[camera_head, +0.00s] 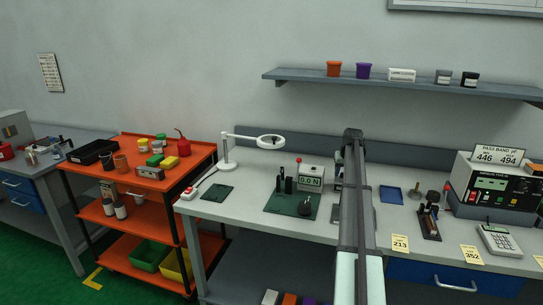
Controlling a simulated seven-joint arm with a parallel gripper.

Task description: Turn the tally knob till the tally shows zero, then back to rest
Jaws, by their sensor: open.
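I cannot pick out the tally or its knob for certain. A small grey box with a display (310,180) stands on the workbench, left of my arm. Its characters are too small to read surely. A red-tipped upright part (299,161) stands beside it, and a green mat (275,205) with dark upright parts and a dark rounded object (306,206) lies in front. My arm crosses the bench from the bottom edge to the back. My gripper does not show; the arm hides part of the bench.
Right of my arm are a blue tray (391,195), a dark stand (428,224), a calculator-like device (498,240) and a large instrument (492,185). An orange cart (136,178) stands left of the bench. A shelf (400,86) hangs above.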

